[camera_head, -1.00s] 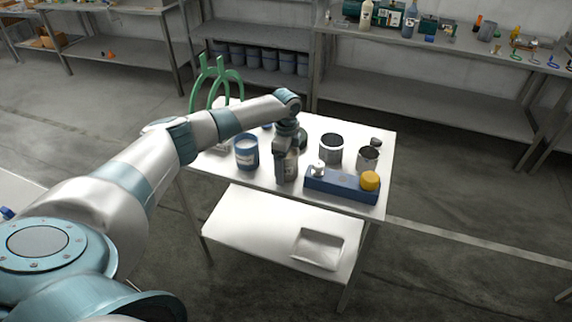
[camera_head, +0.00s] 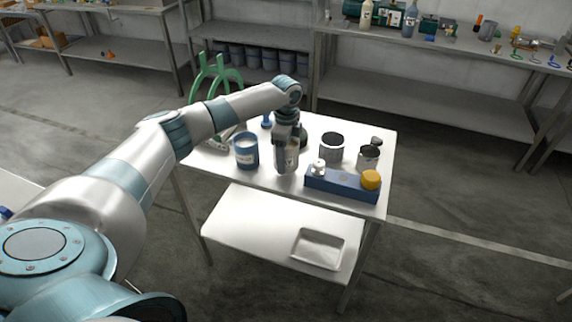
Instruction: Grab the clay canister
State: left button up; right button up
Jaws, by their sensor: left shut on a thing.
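My left gripper (camera_head: 287,142) hangs down over the white table and is shut on a small greyish canister (camera_head: 287,161). This looks like the clay canister, though its label is too small to read. The gripper covers the canister's upper part. My right gripper is not in view.
The blue block bears a white knob (camera_head: 318,166) and a yellow cap (camera_head: 371,180). Two dark-topped grey cans (camera_head: 332,148) (camera_head: 368,158) stand behind it. A green forked stand (camera_head: 213,85) is at the back left. A white tray (camera_head: 318,248) lies on the lower shelf.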

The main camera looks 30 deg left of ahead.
aim_at(292, 150)
pick_arm(q)
notch_tip(292, 150, up, 5)
jog(key=shift+r+b, duration=0.2)
jog(key=shift+b, duration=0.55)
jog(key=shift+r, duration=0.75)
